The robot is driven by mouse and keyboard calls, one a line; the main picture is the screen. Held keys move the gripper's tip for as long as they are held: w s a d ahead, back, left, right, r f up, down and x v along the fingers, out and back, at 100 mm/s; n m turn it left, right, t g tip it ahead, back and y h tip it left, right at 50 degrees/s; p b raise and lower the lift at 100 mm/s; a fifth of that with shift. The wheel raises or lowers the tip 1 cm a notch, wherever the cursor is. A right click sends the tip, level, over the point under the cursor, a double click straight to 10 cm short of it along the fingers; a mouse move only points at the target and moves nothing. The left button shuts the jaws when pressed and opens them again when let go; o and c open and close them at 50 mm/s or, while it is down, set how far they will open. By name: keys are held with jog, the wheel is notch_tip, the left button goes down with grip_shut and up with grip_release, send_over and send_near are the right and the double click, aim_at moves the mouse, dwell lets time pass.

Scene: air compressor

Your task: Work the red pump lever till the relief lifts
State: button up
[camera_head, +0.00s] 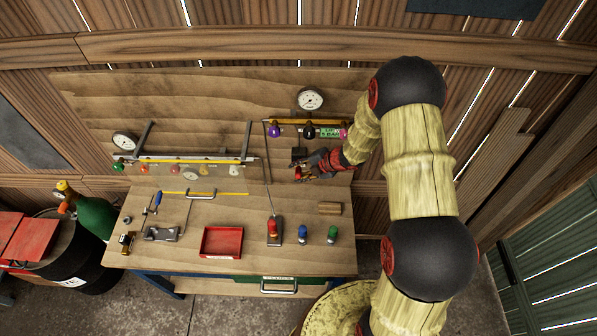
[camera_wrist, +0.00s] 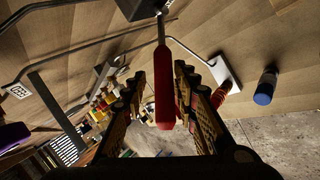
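The red pump lever (camera_wrist: 166,90) shows in the wrist view as a red grip on a grey rod, running up toward a dark block at the top edge. My gripper (camera_wrist: 170,80) is open, with one finger on each side of the red grip; whether either finger touches it is unclear. In the head view my gripper (camera_head: 303,166) is at the backboard, right of centre, and largely hides the lever. Above it are a round gauge (camera_head: 310,99) and a green label (camera_head: 331,133), too small to read surely.
Purple, black and pink knobs sit on a yellow rail (camera_head: 300,121) just above my gripper. Below stand a red cylinder on a plate (camera_head: 273,231), a blue bottle (camera_head: 303,234) and a green bottle (camera_head: 332,234). A red tray (camera_head: 206,242) lies left of them.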

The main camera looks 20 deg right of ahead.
jog(key=shift+o, duration=0.6)
jog(key=shift+s, duration=0.1)
jog(key=v, duration=1.2)
jog(key=shift+f, duration=0.15)
